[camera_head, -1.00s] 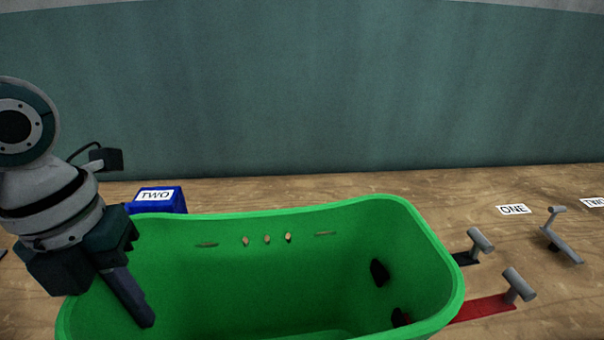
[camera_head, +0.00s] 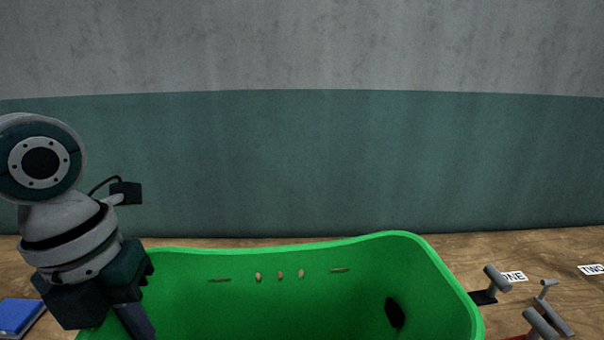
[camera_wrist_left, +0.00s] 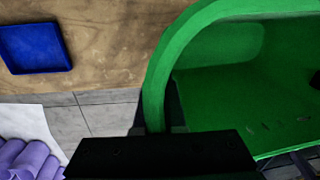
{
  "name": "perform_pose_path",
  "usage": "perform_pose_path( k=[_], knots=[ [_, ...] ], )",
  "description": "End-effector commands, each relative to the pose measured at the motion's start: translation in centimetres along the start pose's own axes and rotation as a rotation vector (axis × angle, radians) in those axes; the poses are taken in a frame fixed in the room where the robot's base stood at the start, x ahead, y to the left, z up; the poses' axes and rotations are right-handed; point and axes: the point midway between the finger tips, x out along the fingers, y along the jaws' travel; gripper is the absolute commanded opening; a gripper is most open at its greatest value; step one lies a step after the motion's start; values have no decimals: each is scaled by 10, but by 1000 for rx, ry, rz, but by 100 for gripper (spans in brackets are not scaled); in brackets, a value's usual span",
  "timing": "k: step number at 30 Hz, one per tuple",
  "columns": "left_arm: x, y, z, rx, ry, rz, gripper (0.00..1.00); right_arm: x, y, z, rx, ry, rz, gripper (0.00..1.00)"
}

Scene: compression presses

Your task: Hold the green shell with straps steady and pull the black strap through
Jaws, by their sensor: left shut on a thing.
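The green shell (camera_head: 350,255) fills the lower middle of the head view, open side up, its bottom cut off. My left gripper (camera_wrist_left: 165,108) is shut on the shell's rim at its left end, one finger on each side of the wall. In the head view its fingers are partly cut off by the lower edge. The black strap (camera_head: 484,297) sticks out past the shell's right end, with a grey crossbar handle (camera_head: 497,278). A black piece (camera_head: 394,313) shows on the inner right wall. A second grey handle (camera_head: 540,322) on the red strap is nearer. My right gripper is out of view.
A wooden table (camera_head: 190,243) lies behind, with a wall beyond. Label ONE (camera_head: 514,277), label TWO (camera_head: 592,270) and a grey lever (camera_head: 548,300) are at right. A blue tray (camera_wrist_left: 35,47) is at left; purple rolls (camera_wrist_left: 30,160) lie beyond the table edge.

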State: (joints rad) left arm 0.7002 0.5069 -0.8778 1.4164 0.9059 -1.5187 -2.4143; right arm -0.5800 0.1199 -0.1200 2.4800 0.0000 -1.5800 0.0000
Motion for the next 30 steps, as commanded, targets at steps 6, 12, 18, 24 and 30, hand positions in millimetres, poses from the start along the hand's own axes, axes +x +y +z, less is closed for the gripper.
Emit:
perform_pose_path(
  k=[6, 12, 18, 24, 30],
  knots=[
    [-1, -1, 0, 0, -2, -2, 26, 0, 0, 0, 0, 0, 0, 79],
    [0, -1, 0, 0, -1, -2, 42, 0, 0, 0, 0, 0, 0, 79],
    [-1, 0, 0, 0, -1, -1, 42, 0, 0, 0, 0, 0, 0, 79],
    [-24, 0, 1, 2, -5, -1, 42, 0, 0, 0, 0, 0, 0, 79],
    [-70, 0, 2, 3, -7, -2, 42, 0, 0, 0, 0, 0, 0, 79]
  ],
)
